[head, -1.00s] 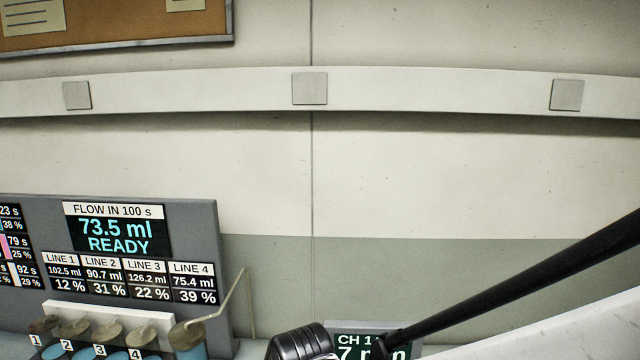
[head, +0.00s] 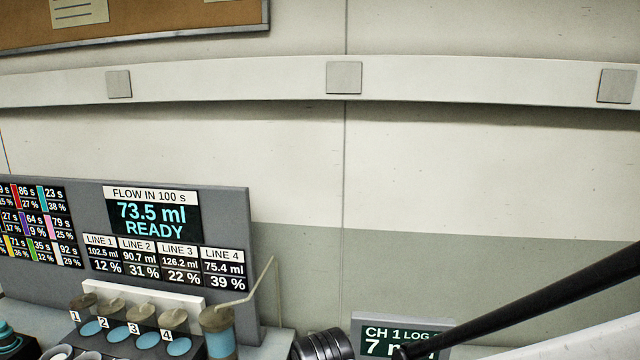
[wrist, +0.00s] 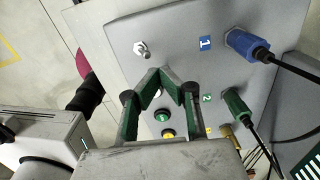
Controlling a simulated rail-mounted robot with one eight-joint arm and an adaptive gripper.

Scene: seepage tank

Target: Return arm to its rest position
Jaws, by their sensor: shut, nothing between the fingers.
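My gripper (wrist: 158,76) shows in the wrist view. Its two green-edged fingers meet at the tips, shut with nothing between them. Behind it is a grey panel (wrist: 185,62) with a metal toggle (wrist: 141,48), a green button (wrist: 162,116) and a yellow button (wrist: 168,134). The fingers appear apart from the panel, though the exact gap is hard to judge. My gripper cannot be made out in the head view.
A blue plug (wrist: 248,45) and a green plug (wrist: 238,104) with black cables sit right of the gripper. The head view shows a display board (head: 255,270) reading 73.5 ml READY, numbered cylinders (head: 140,316), a CH 1 display (head: 385,332) and open wall above.

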